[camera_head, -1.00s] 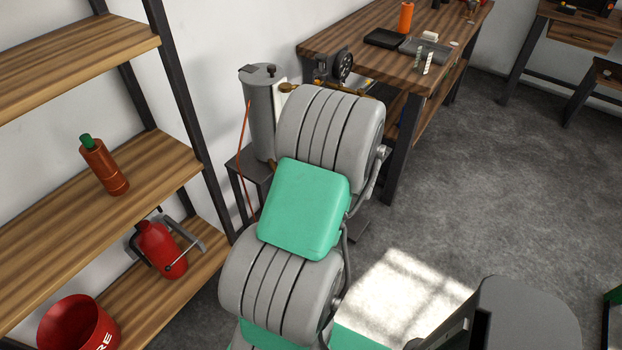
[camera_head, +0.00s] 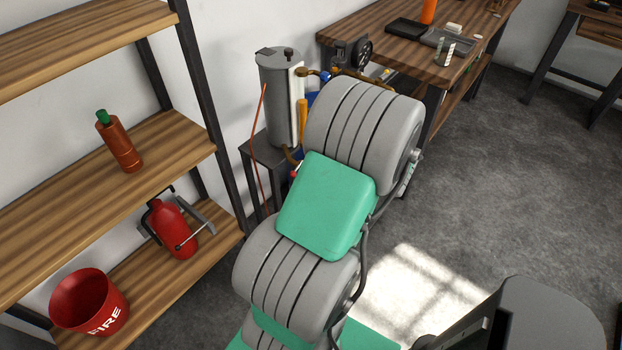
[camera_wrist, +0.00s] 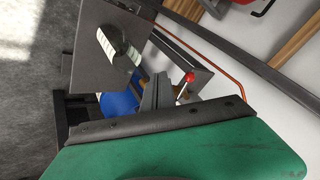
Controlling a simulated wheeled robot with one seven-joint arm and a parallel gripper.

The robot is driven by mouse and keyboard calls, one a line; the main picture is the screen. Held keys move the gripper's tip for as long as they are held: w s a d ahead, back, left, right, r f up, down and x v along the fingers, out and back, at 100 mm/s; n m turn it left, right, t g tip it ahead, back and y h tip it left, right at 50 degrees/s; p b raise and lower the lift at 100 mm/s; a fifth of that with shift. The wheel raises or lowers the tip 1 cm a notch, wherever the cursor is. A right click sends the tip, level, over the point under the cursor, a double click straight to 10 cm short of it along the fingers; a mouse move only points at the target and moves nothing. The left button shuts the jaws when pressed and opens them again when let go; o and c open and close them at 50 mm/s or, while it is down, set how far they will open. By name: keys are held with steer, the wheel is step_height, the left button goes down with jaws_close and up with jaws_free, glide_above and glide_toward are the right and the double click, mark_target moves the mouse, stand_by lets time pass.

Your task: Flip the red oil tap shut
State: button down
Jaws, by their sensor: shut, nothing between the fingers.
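The red ball knob of the oil tap (camera_wrist: 189,77) shows in the wrist view, on a short pale lever slanting down and left from it. My gripper (camera_wrist: 157,88) is shut and empty. Its grey fingers are just left of the knob and lever, close by; I cannot tell whether they touch. The lower part of the tap is hidden behind my gripper's dark bar and green housing. In the head view a small bit of red shows at the left edge of my arm, and my gripper is hidden behind the arm.
A grey cylinder (camera_head: 278,100) stands on a dark stand (camera_head: 262,158), with a thin orange tube (camera_head: 262,120) beside it. A blue object (camera_wrist: 118,103) lies left of my fingers. A wooden shelf (camera_head: 170,145) stands left, a workbench (camera_head: 395,50) behind. Open floor lies right.

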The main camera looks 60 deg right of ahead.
steer(key=s+a+r, duration=0.3)
steer(key=a+r, duration=0.1)
steer(key=r, duration=0.3)
steer(key=shift+s, duration=0.2)
